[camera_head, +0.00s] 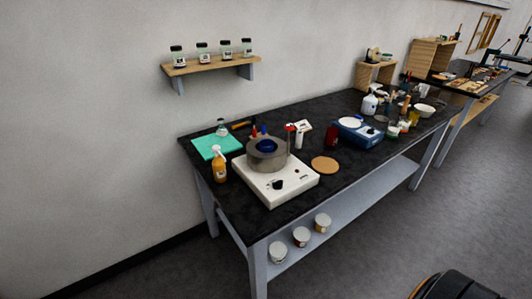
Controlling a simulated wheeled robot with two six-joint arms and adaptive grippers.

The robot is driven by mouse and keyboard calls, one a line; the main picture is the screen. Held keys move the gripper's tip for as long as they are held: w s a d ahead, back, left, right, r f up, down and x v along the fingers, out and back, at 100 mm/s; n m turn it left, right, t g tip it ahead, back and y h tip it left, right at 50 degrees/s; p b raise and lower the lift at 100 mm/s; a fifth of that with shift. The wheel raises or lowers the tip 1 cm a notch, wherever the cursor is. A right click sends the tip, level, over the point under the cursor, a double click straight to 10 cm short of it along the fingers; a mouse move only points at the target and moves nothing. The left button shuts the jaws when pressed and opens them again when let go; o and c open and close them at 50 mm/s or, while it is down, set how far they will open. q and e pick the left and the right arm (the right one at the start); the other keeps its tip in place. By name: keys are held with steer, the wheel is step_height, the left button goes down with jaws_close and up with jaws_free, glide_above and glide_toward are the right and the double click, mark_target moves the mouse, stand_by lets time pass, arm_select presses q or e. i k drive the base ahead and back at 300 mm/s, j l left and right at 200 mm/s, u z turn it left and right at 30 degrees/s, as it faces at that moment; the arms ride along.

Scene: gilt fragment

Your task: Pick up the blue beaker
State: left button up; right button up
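A dark blue vessel (267,146), which looks like the blue beaker, sits inside a round grey ring-shaped holder (267,161). Only its rim and inside show; its lower part is hidden by the holder. The holder stands on a white hot plate (290,191) with a black knob, near the front left of the black-topped table (255,217). Neither of my grippers is in view, and nothing is seen touching the vessel.
An amber bottle (219,167) and a green mat (216,146) with a flask are left of the hot plate. A cork disc (324,165) and a blue device (360,132) are right of it. A shelf (210,66) with jars hangs above. Grey floor is open in front.

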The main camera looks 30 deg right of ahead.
mark_target(266, 145)
steer(key=i+j+z, duration=0.15)
steer(key=z, duration=0.2)
steer(key=i+j+z, duration=0.15)
steer(key=z, duration=0.2)
steer(key=i+j+z, duration=0.2)
steer(key=z, duration=0.15)
